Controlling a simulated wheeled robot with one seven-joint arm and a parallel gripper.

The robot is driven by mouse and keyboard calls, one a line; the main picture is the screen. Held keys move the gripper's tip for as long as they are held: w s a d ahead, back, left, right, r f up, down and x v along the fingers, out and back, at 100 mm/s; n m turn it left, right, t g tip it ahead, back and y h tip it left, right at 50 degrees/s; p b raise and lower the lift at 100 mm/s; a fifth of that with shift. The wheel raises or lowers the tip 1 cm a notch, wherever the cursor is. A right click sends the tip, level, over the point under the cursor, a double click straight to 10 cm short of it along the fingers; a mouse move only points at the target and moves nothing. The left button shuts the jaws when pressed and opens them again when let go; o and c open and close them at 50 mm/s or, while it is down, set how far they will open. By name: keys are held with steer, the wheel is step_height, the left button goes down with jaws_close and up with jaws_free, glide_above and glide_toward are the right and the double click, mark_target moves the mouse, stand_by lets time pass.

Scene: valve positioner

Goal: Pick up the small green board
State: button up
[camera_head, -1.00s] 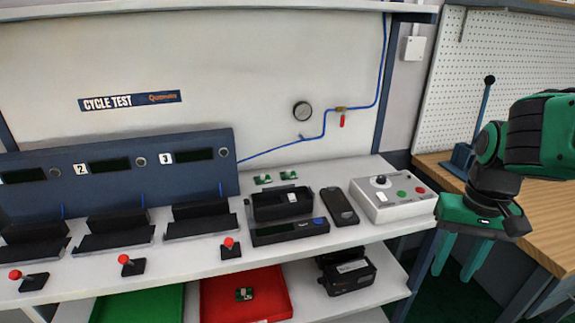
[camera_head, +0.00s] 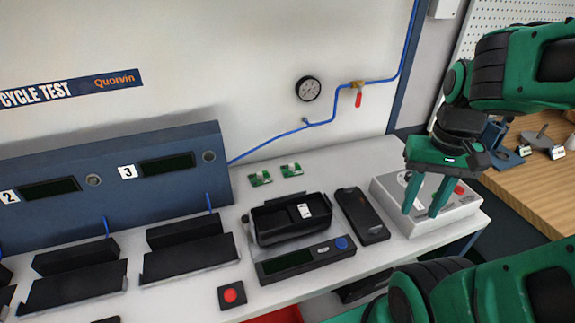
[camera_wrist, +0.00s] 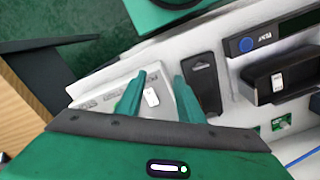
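Two small green boards lie flat on the white bench top near the back wall, a left one (camera_head: 260,178) and a right one (camera_head: 291,169). In the wrist view one green board (camera_wrist: 281,122) shows at the right, and the edge of another is partly cut off near it. My gripper (camera_head: 423,213) is open and empty, pointing down above the grey control box at the right, apart from the boards. In the wrist view its two green fingers stand spread over the control box.
The grey control box (camera_head: 466,203), a black handheld device (camera_head: 362,214), a black open housing (camera_head: 272,223) and a black meter with a blue knob (camera_head: 300,262) stand in front of the boards. A blue air line and gauge (camera_head: 308,89) are on the wall behind.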

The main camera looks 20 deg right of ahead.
steer(key=shift+w+a+r+n, duration=0.1)
steer(key=shift+w+r+n, duration=0.25)
steer(key=shift+r+n, duration=0.45)
steer(key=w+a+r+n, duration=0.1)
steer(key=w+r+n, duration=0.1)
steer(key=w+n, duration=0.4)
steer(key=n, duration=1.6)
glide_above(290, 165)
steer(key=f, duration=0.5)
steer(key=shift+s+d+f, duration=0.1)
steer(key=shift+s+d, duration=0.1)
steer(key=shift+s, duration=0.15)
steer(key=f, duration=0.3)
steer(key=shift+w+a+f, duration=0.15)
steer(key=shift+w+f, duration=0.2)
steer(key=shift+f, duration=0.75)
